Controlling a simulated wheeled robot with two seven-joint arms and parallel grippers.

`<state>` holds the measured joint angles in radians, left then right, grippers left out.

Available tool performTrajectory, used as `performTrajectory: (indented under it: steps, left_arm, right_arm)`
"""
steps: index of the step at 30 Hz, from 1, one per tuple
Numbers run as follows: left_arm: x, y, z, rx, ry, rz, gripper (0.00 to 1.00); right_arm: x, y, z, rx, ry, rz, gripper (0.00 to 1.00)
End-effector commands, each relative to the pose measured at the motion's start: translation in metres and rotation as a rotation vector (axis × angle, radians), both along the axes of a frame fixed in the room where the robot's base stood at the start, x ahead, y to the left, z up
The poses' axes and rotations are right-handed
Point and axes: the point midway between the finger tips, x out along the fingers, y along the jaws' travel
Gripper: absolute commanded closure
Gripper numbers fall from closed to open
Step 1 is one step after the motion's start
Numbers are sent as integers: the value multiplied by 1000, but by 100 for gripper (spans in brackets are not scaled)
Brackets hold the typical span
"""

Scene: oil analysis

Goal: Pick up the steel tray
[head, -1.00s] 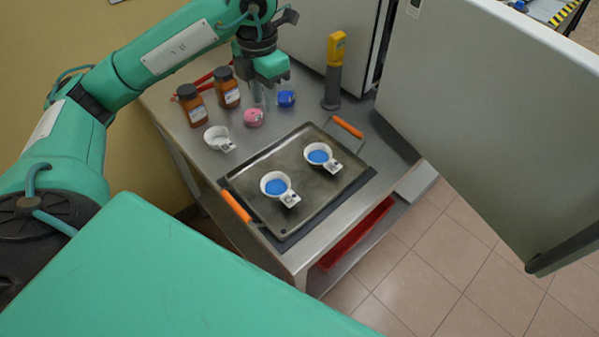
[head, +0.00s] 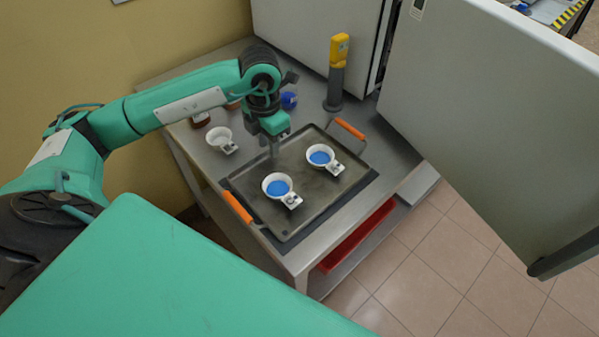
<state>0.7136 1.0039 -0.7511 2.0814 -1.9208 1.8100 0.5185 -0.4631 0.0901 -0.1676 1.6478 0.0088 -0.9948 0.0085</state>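The steel tray (head: 318,199) lies flat on a dark mat on the metal table, with an orange handle at its left end (head: 238,207) and another at its far right end (head: 350,130). Two white cups with blue contents, a near cup (head: 280,187) and a far cup (head: 321,157), stand on it. My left gripper (head: 274,155) points down above or beside the tray's far left edge, holding nothing that I can see. Its fingers are small and dim, so their opening is unclear. My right gripper is not in view.
An empty white cup (head: 221,139) stands left of the tray on the table (head: 190,150). A blue-capped item (head: 289,100) and a yellow-topped device (head: 338,72) stand behind. A large open door (head: 490,120) bounds the right side. A red tray (head: 357,236) sits on the lower shelf.

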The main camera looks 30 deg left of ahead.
Motion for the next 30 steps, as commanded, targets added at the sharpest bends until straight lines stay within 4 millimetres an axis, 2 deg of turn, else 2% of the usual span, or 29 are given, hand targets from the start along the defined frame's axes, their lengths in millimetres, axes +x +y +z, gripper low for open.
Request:
performTrajectory:
  steps: [3, 9, 10, 14, 30]
  left_arm:
    - [0, 0, -8, -1, 0, 0, 72]
    - [0, 0, -8, 0, -1, -1, 72]
    - [0, 0, -8, 0, -1, -1, 74]
    - [0, 0, -8, 0, -1, -1, 99]
    - [1, -1, -3, -2, -3, -1, 100]
  right_arm:
    - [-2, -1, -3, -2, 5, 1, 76]
    - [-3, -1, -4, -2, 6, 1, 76]
    - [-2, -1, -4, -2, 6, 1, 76]
    - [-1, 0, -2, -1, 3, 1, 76]
    - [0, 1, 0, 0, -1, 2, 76]
